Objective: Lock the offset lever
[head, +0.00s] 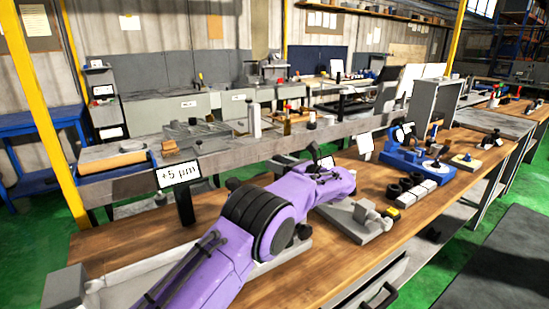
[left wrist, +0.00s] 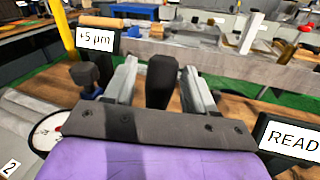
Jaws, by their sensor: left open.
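My left gripper (left wrist: 157,85) is open in the left wrist view, with its two grey fingers apart. A black upright handle (left wrist: 161,82) shows between the fingers; it looks like the offset lever, but its base is hidden behind the gripper body. I cannot tell whether a finger touches it. In the head view my purple left arm reaches over the wooden bench, and the left gripper (head: 325,166) is at its far end, too small to show the lever clearly. A "+5 µm" sign (head: 178,176) stands left of the arm. My right gripper is not in view.
A dark knob (left wrist: 84,76) stands just left of the left finger. A white dial (left wrist: 46,131) and a "READ" sign (left wrist: 291,141) flank the gripper. In the head view a grey fixture (head: 352,222) and a blue device (head: 405,155) stand on the bench to the right.

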